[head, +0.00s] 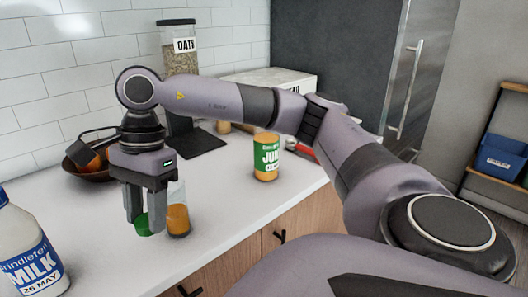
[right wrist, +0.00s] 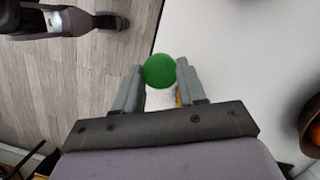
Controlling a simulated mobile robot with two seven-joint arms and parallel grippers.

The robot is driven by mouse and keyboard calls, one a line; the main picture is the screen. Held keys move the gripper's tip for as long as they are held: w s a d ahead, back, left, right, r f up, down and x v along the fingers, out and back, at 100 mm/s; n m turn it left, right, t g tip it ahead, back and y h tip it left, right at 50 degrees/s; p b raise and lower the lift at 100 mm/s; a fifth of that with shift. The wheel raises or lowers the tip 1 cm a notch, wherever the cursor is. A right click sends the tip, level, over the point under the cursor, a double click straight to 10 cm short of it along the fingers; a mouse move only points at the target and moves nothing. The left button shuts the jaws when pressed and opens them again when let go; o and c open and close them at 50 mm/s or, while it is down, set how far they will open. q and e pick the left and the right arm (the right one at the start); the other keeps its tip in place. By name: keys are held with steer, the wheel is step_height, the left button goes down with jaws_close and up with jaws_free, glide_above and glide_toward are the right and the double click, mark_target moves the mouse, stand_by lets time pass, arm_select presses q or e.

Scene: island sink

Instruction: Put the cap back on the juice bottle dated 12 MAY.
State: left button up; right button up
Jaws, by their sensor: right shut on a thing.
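My right gripper (head: 142,222) is shut on a green cap (head: 143,226), held low above the white counter near its front edge. The cap also shows between the fingertips in the right wrist view (right wrist: 159,71). A juice bottle (head: 266,160) with a green and white label and orange contents stands farther back to the right. Its top is close under my arm in the picture, so I cannot tell whether it is capped. Its date is too small to read. A clear container (head: 178,216) partly filled with orange juice stands just right of the gripper. My left gripper is out of view.
A milk bottle (head: 30,255) dated 26 MAY stands at the front left. A dark fruit bowl (head: 92,168), an oats jar (head: 180,75) and a white box (head: 270,78) stand at the back. A red object (head: 303,149) lies right of the juice bottle.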

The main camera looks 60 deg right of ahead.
steer(key=a+f+n, duration=0.1)
steer(key=n, duration=0.3)
steer(key=a+f+n+g+h, duration=0.1)
steer(key=f+n, duration=0.1)
steer(key=n, duration=0.1)
steer(key=a+f+n+g, duration=0.1)
steer(key=f+n, duration=0.1)
steer(key=n, duration=0.2)
steer(key=shift+w+a+f+n+h, duration=0.1)
steer(key=shift+w+f+n+h, duration=0.15)
steer(key=shift+w+n+h, duration=0.1)
steer(key=n, duration=0.1)
steer(key=f+n, duration=0.1)
steer(key=n, duration=0.1)
steer(key=f+n+h, duration=0.1)
steer(key=shift+a+f+n+g, duration=0.15)
steer(key=shift+a+n+g, duration=0.1)
steer(key=shift+n+g, duration=0.15)
